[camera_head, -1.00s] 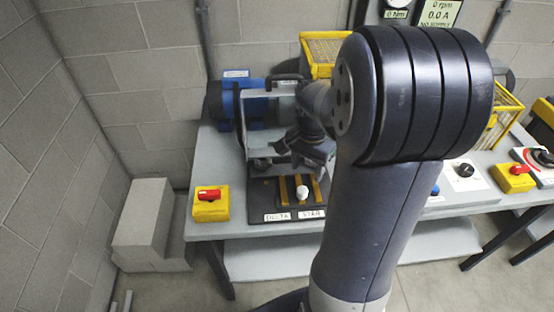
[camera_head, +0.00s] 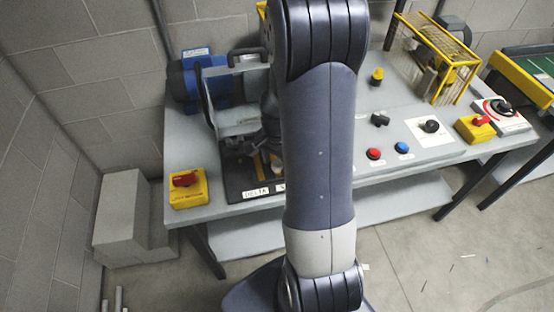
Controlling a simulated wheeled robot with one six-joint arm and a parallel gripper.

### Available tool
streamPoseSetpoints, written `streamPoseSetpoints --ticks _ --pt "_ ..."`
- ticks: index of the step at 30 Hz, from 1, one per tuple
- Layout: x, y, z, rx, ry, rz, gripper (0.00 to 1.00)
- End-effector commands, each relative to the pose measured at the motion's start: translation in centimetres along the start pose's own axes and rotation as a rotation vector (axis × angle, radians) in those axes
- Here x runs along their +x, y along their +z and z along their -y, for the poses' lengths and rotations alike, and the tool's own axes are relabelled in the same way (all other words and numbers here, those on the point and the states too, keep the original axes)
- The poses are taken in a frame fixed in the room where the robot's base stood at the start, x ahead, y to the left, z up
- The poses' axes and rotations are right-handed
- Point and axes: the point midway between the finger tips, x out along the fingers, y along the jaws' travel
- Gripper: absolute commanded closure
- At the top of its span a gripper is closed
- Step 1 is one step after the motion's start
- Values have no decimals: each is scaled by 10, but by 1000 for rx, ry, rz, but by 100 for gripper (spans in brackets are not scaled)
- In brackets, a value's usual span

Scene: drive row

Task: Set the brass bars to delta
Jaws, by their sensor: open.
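The black terminal board (camera_head: 236,180) lies on the bench, with a DELTA label (camera_head: 256,193) at its front left. A second label to its right is mostly covered by my arm. A brass bar (camera_head: 259,168) shows as a thin strip on the board. Beside it is a pale knob (camera_head: 277,169), partly behind my arm. The other bars are hidden, so their setting cannot be read. My gripper (camera_head: 262,146) is open above the back of the board, dark and partly hidden by my arm. I cannot see anything between its fingers.
A grey frame with a handle (camera_head: 238,112) and a blue motor (camera_head: 198,82) stand behind the board. A yellow box with a red switch (camera_head: 188,187) is left of it. Buttons, knobs and a yellow cage (camera_head: 437,60) are on the right. Open floor lies in front.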

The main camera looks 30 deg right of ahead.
Motion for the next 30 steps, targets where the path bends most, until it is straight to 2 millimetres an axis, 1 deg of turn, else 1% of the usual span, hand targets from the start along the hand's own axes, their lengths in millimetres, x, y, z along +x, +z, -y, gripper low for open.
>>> streamPoseSetpoints --ticks 7,25,26,30 --pt "0 0 0 0 0 0 49" --pt "0 0 0 0 -1 -1 98" --pt "0 0 0 0 -1 -1 100" --pt "0 0 0 0 -1 -1 100"
